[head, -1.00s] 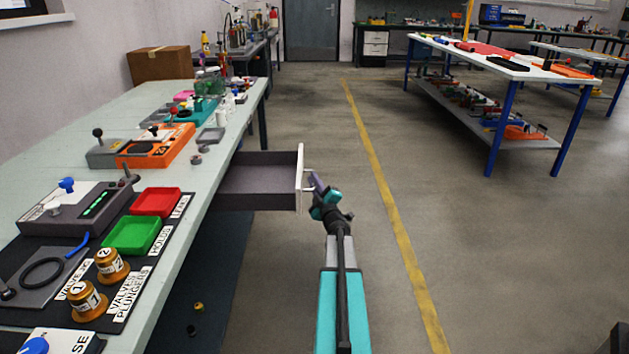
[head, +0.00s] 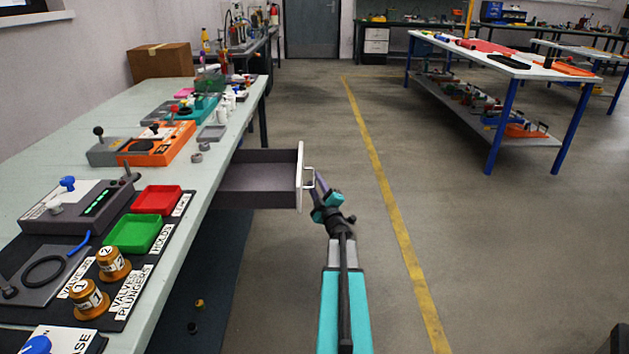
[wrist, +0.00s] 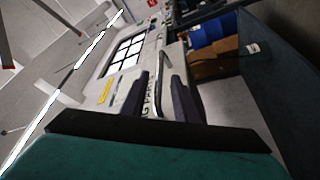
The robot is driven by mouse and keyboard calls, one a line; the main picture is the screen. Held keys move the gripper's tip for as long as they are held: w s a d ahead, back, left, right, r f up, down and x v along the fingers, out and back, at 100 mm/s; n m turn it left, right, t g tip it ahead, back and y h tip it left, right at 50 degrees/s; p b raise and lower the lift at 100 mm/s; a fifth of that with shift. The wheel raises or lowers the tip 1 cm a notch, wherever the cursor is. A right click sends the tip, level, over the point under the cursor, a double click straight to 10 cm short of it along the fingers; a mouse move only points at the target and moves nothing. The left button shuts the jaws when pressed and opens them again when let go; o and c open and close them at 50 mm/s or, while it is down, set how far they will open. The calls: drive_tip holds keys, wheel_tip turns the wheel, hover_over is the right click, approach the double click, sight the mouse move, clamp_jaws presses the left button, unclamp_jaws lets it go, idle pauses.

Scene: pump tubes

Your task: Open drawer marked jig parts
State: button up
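The drawer (head: 258,178) sticks out from under the left bench, pulled well open. The part of its inside that shows in the head view looks empty. Its white front (head: 299,178) carries a metal bar handle (head: 309,180). In the wrist view part of a label reading "G PARTS" (wrist: 148,108) shows on the front, partly hidden by a finger. My gripper (head: 319,179) is just right of the handle in the head view. In the wrist view its two dark fingers (wrist: 160,92) are apart, with the handle (wrist: 160,80) showing in the gap between them; contact is not visible.
The bench (head: 60,138) on the left holds a red tray (head: 157,200), a green tray (head: 134,233), brass plungers and control boxes. Open floor with a yellow line (head: 385,190) lies to the right. A white-topped table (head: 500,62) stands farther right.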

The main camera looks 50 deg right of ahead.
drive_tip(key=p+v, duration=0.1)
drive_tip(key=v, duration=1)
drive_tip(key=shift+s, duration=0.15)
drive_tip(key=shift+p, duration=0.3)
drive_tip(key=w+a+f+m+g+y+p, duration=0.2)
drive_tip(key=w+a+f+m+g+p, duration=0.4)
drive_tip(key=a+f, duration=0.55)
drive_tip(key=s+a+f+g+y+p, duration=0.1)
drive_tip(key=a+f+g+y+p, duration=0.2)
drive_tip(key=a, duration=0.5)
drive_tip(key=a+f+g+y+p, duration=0.1)
drive_tip(key=a+f+g+p, duration=0.1)
drive_tip(key=a+f+p, duration=0.45)
drive_tip(key=s+a+f+g+y+p, duration=0.1)
drive_tip(key=s+a+g, duration=0.3)
drive_tip(key=a, duration=0.5)
drive_tip(key=s+a+f+g+y+p, duration=0.1)
drive_tip(key=s+a+y+p, duration=0.1)
drive_tip(key=s+a, duration=0.65)
drive_tip(key=s+a+r+g+p, duration=0.2)
drive_tip(key=s+a+g, duration=0.1)
drive_tip(key=s+a, duration=0.4)
drive_tip(key=s+a+r+g+y+p, duration=0.1)
drive_tip(key=s+a+r+g+p, duration=0.1)
drive_tip(key=s+a, duration=0.6)
drive_tip(key=shift+s+a+r+g+y+p, duration=0.3)
drive_tip(key=shift+g+p, duration=0.3)
drive_tip(key=shift+g, duration=0.3)
